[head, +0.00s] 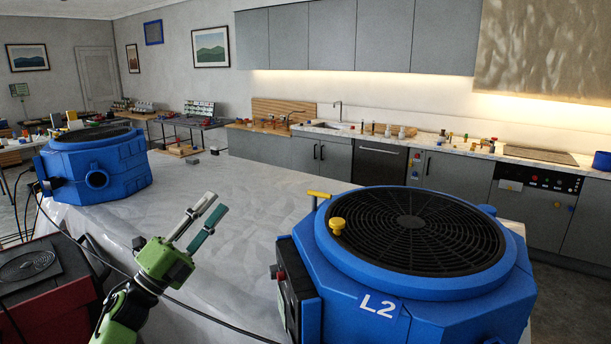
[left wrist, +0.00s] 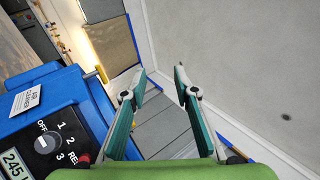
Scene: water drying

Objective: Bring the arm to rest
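My left gripper (head: 218,202) is raised in front of the table, pointing up and to the right in the head view. Its two fingers are apart with nothing between them. In the left wrist view the green fingers (left wrist: 160,74) also stand open and empty. The large blue fan unit marked L2 (head: 415,285) stands to the right of the gripper, apart from it. Its dial (left wrist: 47,143), with OFF, 1, 2 and 3, shows in the left wrist view. My right gripper does not show.
A second blue fan unit (head: 97,167) stands at the left end of the plastic-covered table (head: 240,181). A red-and-black box (head: 40,285) is at the lower left. A dark cable crosses the table's near edge. The table's middle is clear. Kitchen cabinets (head: 350,165) line the back.

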